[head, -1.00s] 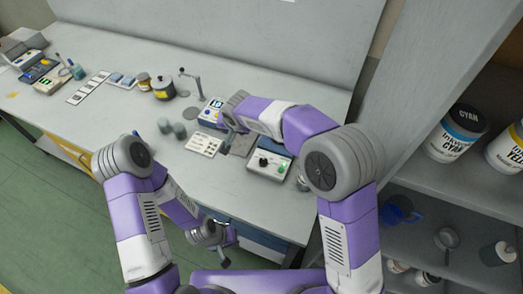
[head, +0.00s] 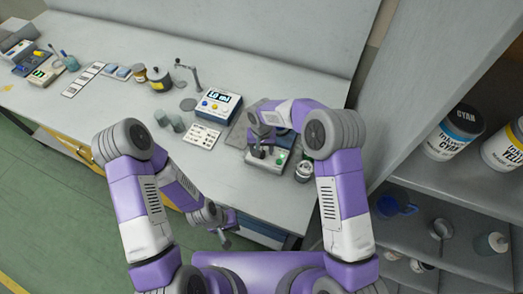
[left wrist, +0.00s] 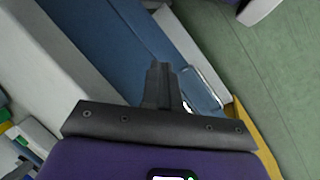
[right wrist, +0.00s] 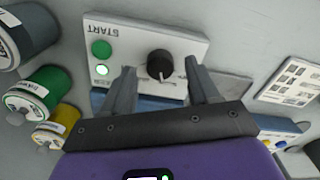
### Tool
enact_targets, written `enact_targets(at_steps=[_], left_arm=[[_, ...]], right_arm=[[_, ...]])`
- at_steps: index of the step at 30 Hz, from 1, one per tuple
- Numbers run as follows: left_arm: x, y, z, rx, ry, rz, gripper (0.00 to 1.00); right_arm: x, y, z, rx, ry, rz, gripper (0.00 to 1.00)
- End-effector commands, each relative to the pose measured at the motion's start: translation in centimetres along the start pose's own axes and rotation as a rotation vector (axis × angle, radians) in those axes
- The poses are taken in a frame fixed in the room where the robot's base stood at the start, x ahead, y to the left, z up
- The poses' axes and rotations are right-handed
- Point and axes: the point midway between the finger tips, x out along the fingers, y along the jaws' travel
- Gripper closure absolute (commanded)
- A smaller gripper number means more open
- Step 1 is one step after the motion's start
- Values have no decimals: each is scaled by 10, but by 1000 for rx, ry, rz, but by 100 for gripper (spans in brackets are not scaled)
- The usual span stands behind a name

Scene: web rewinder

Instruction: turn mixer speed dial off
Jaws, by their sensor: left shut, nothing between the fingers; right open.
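The mixer (head: 264,162) stands on the bench below my right gripper in the head view. In the right wrist view its pale panel carries a black round speed dial (right wrist: 160,65), a green button marked START and a lit indicator. My right gripper (right wrist: 163,78) is open, with one finger on each side of the dial in this view. I cannot tell whether the fingers touch it. In the head view the right gripper (head: 262,150) covers part of the mixer. My left gripper (head: 226,240) is shut and empty, low in front of the bench; its fingers (left wrist: 158,72) show in the left wrist view.
A dispenser with a lit display (head: 218,104) and a printed card (head: 204,137) lie left of the mixer. Small jars, one green (right wrist: 40,90) and one yellow (right wrist: 58,125), stand close beside it. A shelf with ink tubs (head: 455,135) rises at the right.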

Motion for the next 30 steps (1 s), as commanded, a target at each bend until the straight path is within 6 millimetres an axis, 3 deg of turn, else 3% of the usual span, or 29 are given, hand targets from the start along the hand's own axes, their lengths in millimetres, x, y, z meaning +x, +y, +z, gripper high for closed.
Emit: enact_targets(at_steps=[4, 13, 24, 30], left_arm=[[1, 0, 0, 0, 0, 0, 100], [1, 0, 0, 0, 0, 0, 100], [1, 0, 0, 0, 0, 0, 100], [1, 0, 0, 0, 0, 0, 100]], right_arm=[[11, 0, 0, 0, 0, -1, 40], [13, 0, 0, 0, 2, -1, 41], [13, 0, 0, 0, 2, -1, 96], [13, 0, 0, -15, 2, -1, 96]])
